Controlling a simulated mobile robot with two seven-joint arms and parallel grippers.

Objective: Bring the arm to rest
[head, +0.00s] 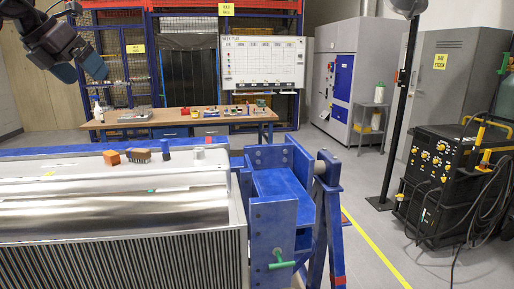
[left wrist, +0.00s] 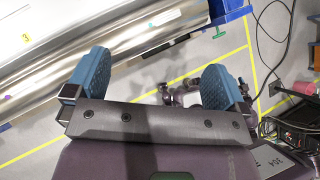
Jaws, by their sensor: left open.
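My left gripper (head: 82,70) hangs at the upper left of the head view, raised above the jig, with its two blue-padded fingers apart. In the left wrist view my left gripper (left wrist: 155,78) is open with nothing between the pads. The rotary jig has a blue frame (head: 272,215) with a green handle (head: 281,260) at its right end. A shiny metal workpiece (head: 110,210) lies along it; the cylinder (left wrist: 120,40) also shows in the left wrist view, beyond the fingers. My right gripper cannot be made out in either view.
An orange-brown block (head: 111,157), a brush (head: 138,155) and a dark blue cylinder (head: 165,149) stand behind the workpiece. A wooden workbench (head: 180,118) with small items is at the back. A black welding machine (head: 440,180) with cables stands right. Floor between shows free room.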

